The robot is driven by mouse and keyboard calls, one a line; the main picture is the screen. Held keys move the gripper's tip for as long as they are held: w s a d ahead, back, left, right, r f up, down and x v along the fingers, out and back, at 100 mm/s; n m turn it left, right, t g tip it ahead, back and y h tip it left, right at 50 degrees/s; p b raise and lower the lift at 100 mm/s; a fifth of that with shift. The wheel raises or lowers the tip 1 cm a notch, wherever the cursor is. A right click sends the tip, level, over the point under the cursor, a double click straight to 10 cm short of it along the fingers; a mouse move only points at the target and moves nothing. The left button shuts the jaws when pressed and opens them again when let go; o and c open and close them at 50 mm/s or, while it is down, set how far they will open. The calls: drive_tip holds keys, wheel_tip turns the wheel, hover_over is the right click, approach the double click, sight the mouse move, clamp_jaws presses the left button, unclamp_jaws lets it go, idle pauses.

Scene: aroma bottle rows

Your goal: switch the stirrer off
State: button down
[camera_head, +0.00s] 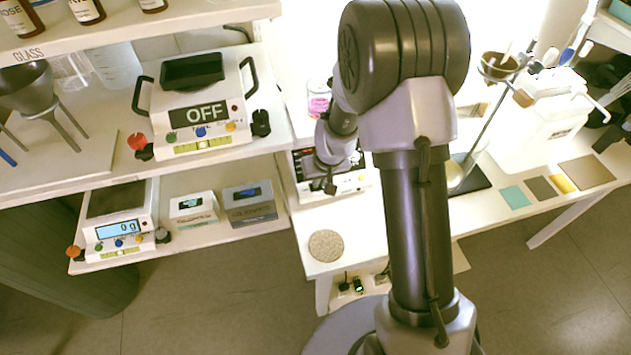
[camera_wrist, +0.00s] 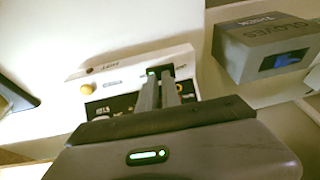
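The stirrer is a white box (camera_head: 349,184) with a dark display showing red marks, partly hidden behind my arm in the head view. In the wrist view its front panel (camera_wrist: 108,90) shows a yellow knob (camera_wrist: 87,89), dark display areas and a small green light near my fingertips. My gripper (camera_wrist: 161,72) has its two fingers close together with only a narrow gap, right at the stirrer's panel. I cannot tell whether the tips touch it, and they hide part of the panel. In the head view my gripper (camera_head: 330,187) is at the stirrer's front.
A glass with pink contents (camera_head: 319,106) is behind the stirrer. A grey gloves box (camera_wrist: 270,45) stands close by on the right in the wrist view. A round cork mat (camera_head: 326,246) lies in front.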

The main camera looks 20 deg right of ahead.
drive_tip(key=shift+s+f, duration=0.1)
drive_tip(key=shift+r, duration=0.25)
drive_tip(key=r+p, duration=0.3)
drive_tip(key=shift+w+d+r, duration=0.2)
drive_tip(key=shift+r, duration=0.05)
drive_tip(key=p+v, duration=0.4)
drive_tip(key=v, duration=0.6)
drive_tip(key=shift+a, duration=0.5)
drive_tip(key=shift+r, duration=0.15)
drive_tip(key=shift+w+r+b, duration=0.15)
drive_tip(key=shift+w+b, duration=0.15)
drive_tip(key=shift+b, duration=0.2)
